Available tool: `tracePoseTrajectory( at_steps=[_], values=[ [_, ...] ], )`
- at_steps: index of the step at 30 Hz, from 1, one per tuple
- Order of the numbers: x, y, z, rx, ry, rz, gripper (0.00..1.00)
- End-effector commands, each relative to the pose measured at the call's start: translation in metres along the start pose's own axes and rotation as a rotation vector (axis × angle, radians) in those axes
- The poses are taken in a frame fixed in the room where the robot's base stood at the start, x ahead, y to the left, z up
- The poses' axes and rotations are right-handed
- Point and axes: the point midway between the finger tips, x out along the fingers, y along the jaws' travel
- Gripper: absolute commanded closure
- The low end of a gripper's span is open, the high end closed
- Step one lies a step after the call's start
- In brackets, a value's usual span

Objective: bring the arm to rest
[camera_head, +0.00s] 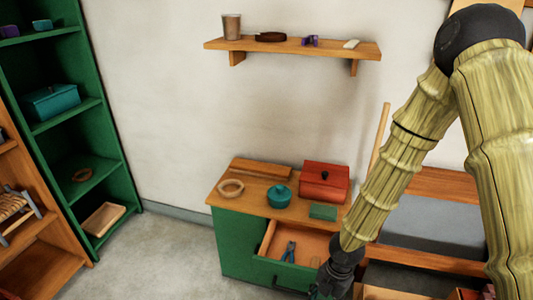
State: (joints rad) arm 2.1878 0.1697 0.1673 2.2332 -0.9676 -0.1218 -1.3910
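My arm, with its bamboo-like links, reaches from the right side of the picture down to the bottom centre. My gripper (324,290) is dark and sits at the bottom edge, in front of the open drawer (300,249) of the green cabinet (239,244). Its fingers are small, dark and partly cut off, so I cannot tell whether they are open or shut or hold anything. Pliers with blue handles (289,251) lie inside the drawer, apart from the gripper.
On the cabinet top are a wooden ring (230,188), a teal pot (279,196), a red box (324,183) and a green block (323,212). A wall shelf (290,47) holds small items. A green shelf unit (117,165) stands left; bare floor (160,255) lies between.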

Motion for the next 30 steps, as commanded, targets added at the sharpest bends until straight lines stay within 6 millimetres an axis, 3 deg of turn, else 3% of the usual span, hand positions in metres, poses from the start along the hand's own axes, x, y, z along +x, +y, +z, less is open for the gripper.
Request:
tracePoseTrajectory(
  at_steps=[5, 9, 18, 24, 30],
  values=[
    [0.051, -0.022, -0.026, 0.343, 0.075, 0.008, 0.52],
    [0.096, -0.046, -0.046, 0.732, 0.121, 0.009, 0.52],
    [0.175, -0.108, -0.065, 1.567, 0.096, 0.024, 0.52],
    [0.202, -0.144, -0.064, 1.932, 0.029, 0.067, 0.52],
    [0.217, -0.172, -0.06, 2.163, -0.033, 0.118, 0.52]
  ],
)
